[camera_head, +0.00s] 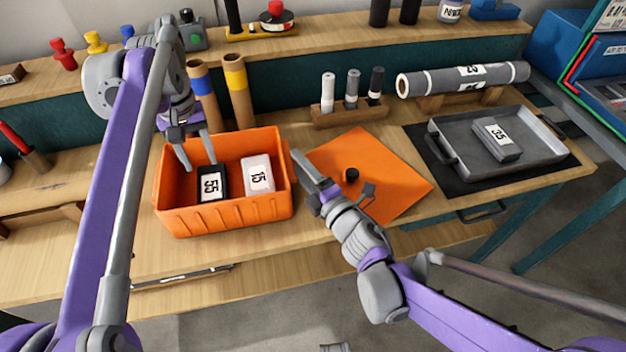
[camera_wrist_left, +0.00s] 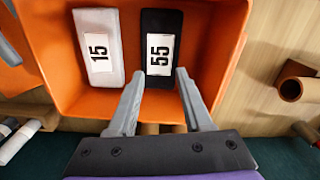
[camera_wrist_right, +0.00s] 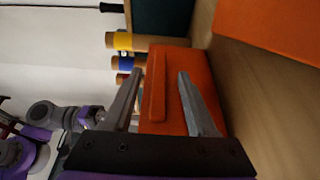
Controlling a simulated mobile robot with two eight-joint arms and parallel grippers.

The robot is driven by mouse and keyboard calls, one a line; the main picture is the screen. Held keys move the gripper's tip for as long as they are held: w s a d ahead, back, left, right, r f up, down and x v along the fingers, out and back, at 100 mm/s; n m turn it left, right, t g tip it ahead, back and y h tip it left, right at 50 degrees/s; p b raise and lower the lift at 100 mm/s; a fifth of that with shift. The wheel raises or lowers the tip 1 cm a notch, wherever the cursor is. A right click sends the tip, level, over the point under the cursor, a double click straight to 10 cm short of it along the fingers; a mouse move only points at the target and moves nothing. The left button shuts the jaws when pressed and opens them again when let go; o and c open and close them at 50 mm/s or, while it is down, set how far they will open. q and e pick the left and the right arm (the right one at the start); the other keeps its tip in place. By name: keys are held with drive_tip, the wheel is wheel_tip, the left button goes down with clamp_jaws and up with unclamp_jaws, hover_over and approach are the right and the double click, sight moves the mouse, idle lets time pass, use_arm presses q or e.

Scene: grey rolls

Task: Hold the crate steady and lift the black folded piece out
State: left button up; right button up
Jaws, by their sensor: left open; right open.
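An orange crate (camera_head: 225,222) stands on the bench at centre left. Inside it lie a black folded piece marked 55 (camera_head: 212,182) on the left and a white piece marked 15 (camera_head: 258,173) on the right. My left gripper (camera_head: 197,166) is open above the crate; in the left wrist view its fingers (camera_wrist_left: 160,95) point toward the near end of the black piece (camera_wrist_left: 160,22). My right gripper (camera_head: 312,178) is at the crate's right side; in the right wrist view its open fingers (camera_wrist_right: 155,90) appear on either side of the crate's wall (camera_wrist_right: 165,100). Contact there cannot be told.
An orange mat (camera_head: 385,165) with a small black object (camera_head: 351,175) lies right of the crate. A grey tray (camera_head: 545,160) holding a grey piece marked 35 (camera_head: 497,140) is further right.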

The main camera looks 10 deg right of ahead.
drive_tip(key=shift+x, duration=1.3)
clamp_jaws()
idle(0.6)
